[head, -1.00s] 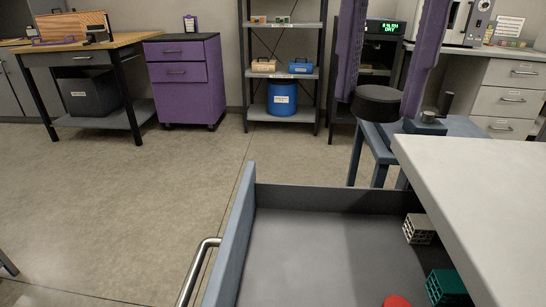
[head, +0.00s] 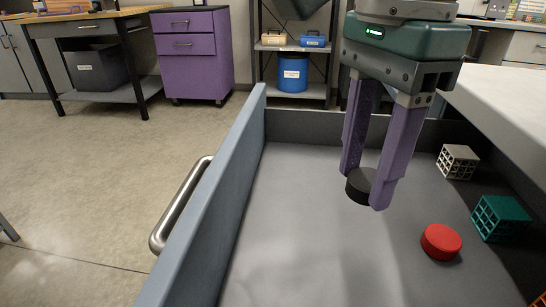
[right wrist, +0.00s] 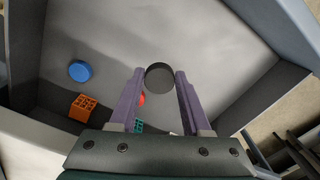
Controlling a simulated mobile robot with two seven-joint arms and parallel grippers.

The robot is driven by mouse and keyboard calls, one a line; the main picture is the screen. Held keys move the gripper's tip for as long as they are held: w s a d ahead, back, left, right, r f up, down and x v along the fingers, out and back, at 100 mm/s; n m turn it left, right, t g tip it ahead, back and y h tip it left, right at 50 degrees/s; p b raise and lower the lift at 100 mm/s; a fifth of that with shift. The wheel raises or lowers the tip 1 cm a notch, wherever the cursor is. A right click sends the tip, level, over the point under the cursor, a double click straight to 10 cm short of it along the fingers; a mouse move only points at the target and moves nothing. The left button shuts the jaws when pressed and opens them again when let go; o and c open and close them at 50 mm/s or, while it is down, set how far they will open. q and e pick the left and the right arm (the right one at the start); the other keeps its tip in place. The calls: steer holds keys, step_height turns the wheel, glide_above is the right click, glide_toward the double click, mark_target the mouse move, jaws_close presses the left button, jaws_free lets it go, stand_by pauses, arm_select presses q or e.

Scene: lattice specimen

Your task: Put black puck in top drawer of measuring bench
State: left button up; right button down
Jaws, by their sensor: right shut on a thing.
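The black puck (head: 360,186) is between the purple fingertips of my right gripper (head: 367,190), which is shut on it. It hangs over or rests on the grey floor of the open drawer (head: 300,225); I cannot tell whether it touches. In the right wrist view the puck (right wrist: 160,78) shows between the fingertips (right wrist: 160,74), with the drawer floor behind it. The measuring bench's pale top (head: 505,95) overhangs the drawer at the right. My left gripper is not in view.
In the drawer, a red puck (head: 441,241), a white lattice block (head: 457,161) and a teal lattice block (head: 500,217) lie to the right. The right wrist view adds a blue puck (right wrist: 80,70) and an orange block (right wrist: 83,107). The drawer's left part is clear.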

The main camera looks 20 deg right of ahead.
mark_target(347, 242)
step_height(347, 242, down, 7)
steer(key=shift+f+b, duration=0.1)
steer(key=shift+b, duration=0.55)
steer(key=shift+f, duration=0.15)
steer(key=shift+c, duration=1.8)
jaws_free()
steer(key=shift+r, duration=0.7)
step_height(347, 242, up, 11)
steer(key=p, duration=0.2)
steer(key=shift+p, duration=0.4)
